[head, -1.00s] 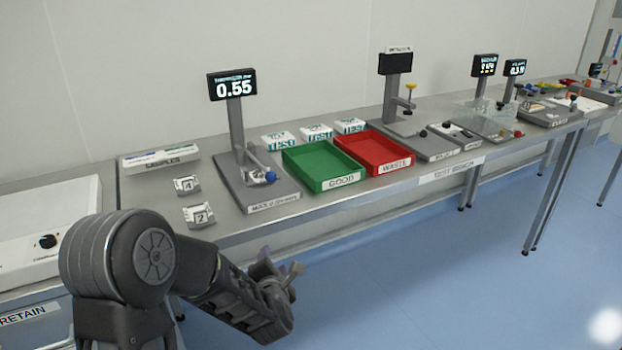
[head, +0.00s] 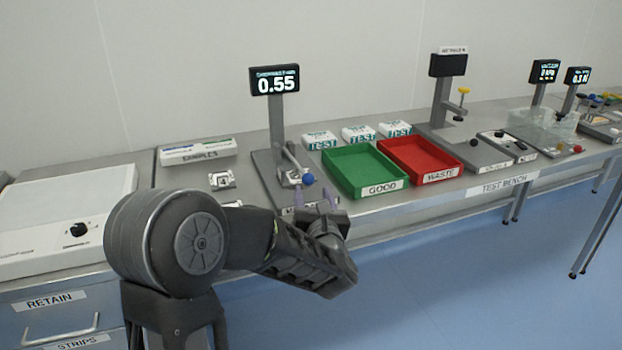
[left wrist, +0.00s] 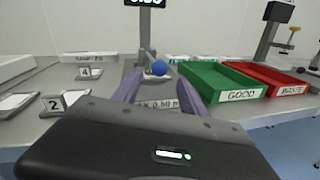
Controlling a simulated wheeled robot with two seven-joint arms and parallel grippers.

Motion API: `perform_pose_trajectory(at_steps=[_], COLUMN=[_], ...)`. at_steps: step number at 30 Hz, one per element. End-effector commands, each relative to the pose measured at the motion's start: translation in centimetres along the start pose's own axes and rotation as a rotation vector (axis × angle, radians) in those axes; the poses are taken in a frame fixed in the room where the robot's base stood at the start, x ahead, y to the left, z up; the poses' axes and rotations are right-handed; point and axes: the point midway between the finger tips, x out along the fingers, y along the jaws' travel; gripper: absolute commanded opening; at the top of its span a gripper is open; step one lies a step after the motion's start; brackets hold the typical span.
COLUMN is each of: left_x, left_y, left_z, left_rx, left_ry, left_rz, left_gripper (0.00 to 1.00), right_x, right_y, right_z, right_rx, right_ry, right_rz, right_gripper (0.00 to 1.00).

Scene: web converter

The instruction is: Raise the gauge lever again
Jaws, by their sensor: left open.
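The gauge stands on the bench with a grey base (head: 262,172), a post and a dark display (head: 275,80) reading 0.55. Its lever ends in a blue ball knob (head: 308,179), low down near the front of the base. The knob also shows in the left wrist view (left wrist: 159,68), between the two fingers and beyond them. My left gripper (head: 314,198) is open and empty, with its purple fingers pointing at the gauge from the bench's front edge. The fingers appear apart from the knob. My right gripper is in neither view.
A green GOOD tray (head: 388,184) and a red WASTE tray (head: 440,175) stand right of the gauge. TEST boxes (head: 358,134) sit behind them. A SAMPLES box (head: 196,153) and a card marked 4 (head: 222,180) lie to the left.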

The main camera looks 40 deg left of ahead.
Motion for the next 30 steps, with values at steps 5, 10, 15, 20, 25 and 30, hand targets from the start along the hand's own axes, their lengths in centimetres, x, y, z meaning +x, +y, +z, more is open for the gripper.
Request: perform_pose_trajectory(at_steps=[5, 10, 15, 20, 25, 30], left_x=[1.5, 4.1, 6.5, 7.6, 7.7, 7.7], left_y=[0.1, 0.1, 0.0, 0.1, 0.0, 0.0], left_z=[0.1, 0.2, 0.1, 0.0, 0.0, 0.0], left_rx=[0.003, 0.003, 0.003, 0.003, 0.003, 0.002], left_ry=[0.000, 0.000, 0.000, 0.000, 0.000, 0.000], left_rz=[0.001, 0.002, 0.000, 0.001, 0.000, 0.000], left_gripper=[0.50, 0.50, 0.50, 0.50, 0.50, 0.43], right_x=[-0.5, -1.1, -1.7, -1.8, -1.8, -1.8], right_y=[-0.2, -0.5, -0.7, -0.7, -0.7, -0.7], right_z=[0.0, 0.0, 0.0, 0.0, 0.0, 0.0], right_rx=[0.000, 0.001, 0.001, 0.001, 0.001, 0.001], right_ry=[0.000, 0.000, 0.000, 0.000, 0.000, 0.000], right_rz=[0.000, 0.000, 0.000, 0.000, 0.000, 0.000], right_gripper=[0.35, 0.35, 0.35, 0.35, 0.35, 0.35])
